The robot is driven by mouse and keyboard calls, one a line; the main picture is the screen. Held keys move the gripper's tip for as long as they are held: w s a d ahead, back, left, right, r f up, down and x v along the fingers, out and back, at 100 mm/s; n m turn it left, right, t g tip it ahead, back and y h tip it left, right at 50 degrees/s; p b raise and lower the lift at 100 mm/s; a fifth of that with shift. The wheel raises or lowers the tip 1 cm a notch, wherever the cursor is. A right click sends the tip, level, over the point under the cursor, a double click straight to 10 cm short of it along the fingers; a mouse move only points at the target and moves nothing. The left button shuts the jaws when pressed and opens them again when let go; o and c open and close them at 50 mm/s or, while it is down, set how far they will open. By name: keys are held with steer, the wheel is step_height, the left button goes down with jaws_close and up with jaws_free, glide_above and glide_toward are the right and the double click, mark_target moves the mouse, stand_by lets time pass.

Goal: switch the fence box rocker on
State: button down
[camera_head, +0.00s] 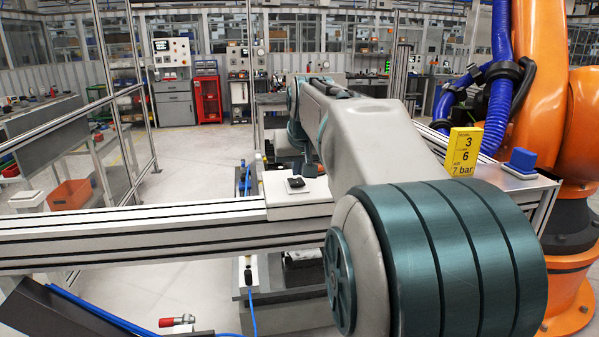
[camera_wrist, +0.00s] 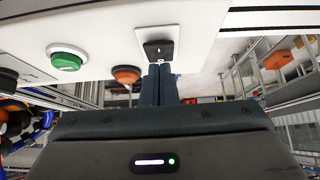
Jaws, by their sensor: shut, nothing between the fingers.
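The fence box rocker (camera_wrist: 159,50) is black and sits on a square white plate (camera_wrist: 172,33) on the white box face, at the top middle of the wrist view. My gripper (camera_wrist: 160,68) is shut and empty. Its fingertips are at the rocker's near edge in the wrist view; I cannot tell whether they touch. Which way the rocker is tipped is unclear.
A green button (camera_wrist: 67,58) and an orange-red button (camera_wrist: 127,74) are left of the rocker in the wrist view. A yellow sign (camera_head: 464,152) and a blue block (camera_head: 523,160) stand right in the head view. An orange robot (camera_head: 570,130) stands far right.

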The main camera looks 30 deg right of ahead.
steer(key=shift+f, duration=0.75)
steer(key=shift+s, duration=0.1)
steer(key=f+b, duration=0.1)
steer(key=b, duration=0.2)
steer(key=shift+s+a+f+t+b, duration=0.1)
steer(key=shift+s+f+t+b, duration=0.1)
steer(key=shift+t+b, duration=0.2)
steer(key=shift+w+r+p, duration=0.1)
steer(key=shift+r+p, duration=0.25)
steer(key=shift+p, duration=0.05)
steer(key=shift+r, duration=0.1)
steer(key=shift+r+p, duration=0.65)
steer(key=shift+r, duration=0.05)
